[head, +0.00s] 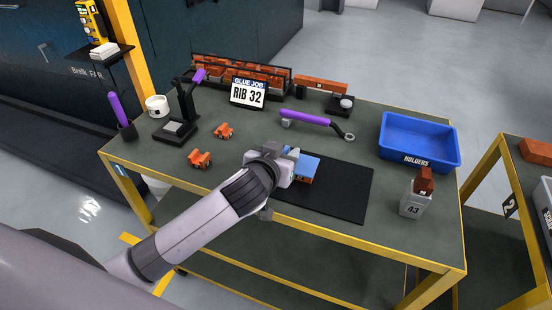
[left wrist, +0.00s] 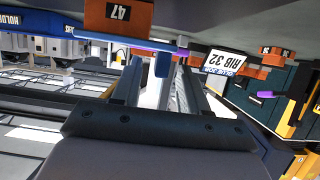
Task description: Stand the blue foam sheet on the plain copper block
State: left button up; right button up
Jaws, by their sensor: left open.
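The blue foam sheet (head: 306,164) is a small flat blue piece over the black mat in the head view. Its blue edge shows between my fingers in the left wrist view (left wrist: 162,64). An orange copper block (head: 306,181) shows just below the sheet, mostly hidden by it. In the left wrist view, a copper block (left wrist: 92,16) carries a black 47 label; I cannot tell whether another face is plain. My left gripper (head: 290,157) is open at the sheet, with its fingers on either side. Contact is unclear. My right gripper is not in view.
The black mat (head: 345,193) has bare room to the right. A blue HOLDERS bin (head: 418,153) and a grey holder 43 (head: 412,204) stand right. Two small orange pieces (head: 200,159) lie left. A purple-handled tool (head: 305,118) and RIB 32 sign (head: 248,94) are behind.

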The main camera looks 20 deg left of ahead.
pick_arm(q)
jog(key=v, duration=1.2)
jog(key=s+a+f+m+g, duration=0.1)
jog(key=s+a+f+g, duration=0.35)
jog(key=s+f, duration=0.4)
jog(key=s+a+f+g, duration=0.3)
jog(key=s+f+g, duration=0.25)
jog(key=s, duration=0.55)
jog(key=w+d+f+m+t+h, duration=0.1)
jog(key=w+d+f+t, duration=0.2)
jog(key=w+f+t, duration=0.3)
notch_tip(320, 180, down, 4)
jog(key=shift+r+t+h, duration=0.15)
jog(key=shift+t+h, duration=0.25)
